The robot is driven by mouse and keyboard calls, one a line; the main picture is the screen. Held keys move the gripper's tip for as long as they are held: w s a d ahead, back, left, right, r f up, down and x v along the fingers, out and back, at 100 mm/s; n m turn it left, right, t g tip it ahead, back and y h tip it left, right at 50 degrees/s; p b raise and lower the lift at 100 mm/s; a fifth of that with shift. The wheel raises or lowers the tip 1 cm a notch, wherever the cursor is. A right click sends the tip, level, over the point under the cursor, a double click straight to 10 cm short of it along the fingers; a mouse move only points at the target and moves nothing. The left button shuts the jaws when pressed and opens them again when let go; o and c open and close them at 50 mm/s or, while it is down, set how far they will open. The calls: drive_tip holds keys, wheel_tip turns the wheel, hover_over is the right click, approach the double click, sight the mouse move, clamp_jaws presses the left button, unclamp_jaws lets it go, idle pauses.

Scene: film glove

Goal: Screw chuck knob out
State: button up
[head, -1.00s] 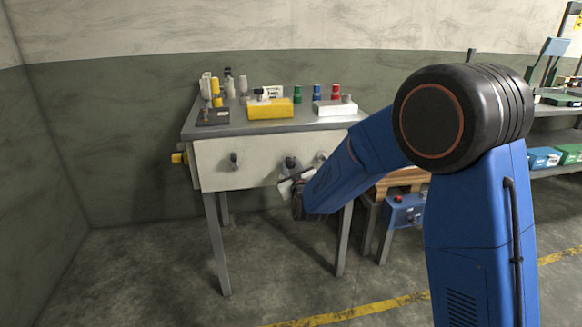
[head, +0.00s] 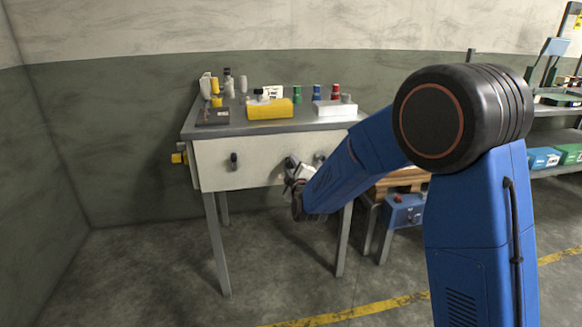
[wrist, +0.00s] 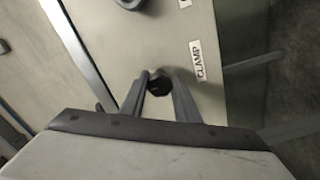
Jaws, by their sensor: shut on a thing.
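A dark round knob (wrist: 159,84) sits on the pale front panel (head: 262,170) of the workbench. My gripper (wrist: 159,86) is shut on it, with one grey finger on each side. A white label (wrist: 199,61) reading CLAMP is beside this knob in the wrist view; I see no label reading CHUCK. In the head view my gripper (head: 294,168) is at the middle of the panel and partly hides the held knob. Another knob (head: 234,160) is on the panel to the left, and a third (head: 320,157) to the right.
On the bench top stand a yellow block (head: 270,110), a white block (head: 335,108), a dark plate (head: 212,117) and several small coloured cylinders. A yellow fitting (head: 178,158) sticks out of the bench's left side. A blue box (head: 404,211) stands low to the right.

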idle(0.3)
drive_tip(key=o, duration=1.1)
drive_tip(key=shift+c, duration=0.2)
drive_tip(key=v, duration=1.7)
drive_tip(key=shift+s, duration=0.2)
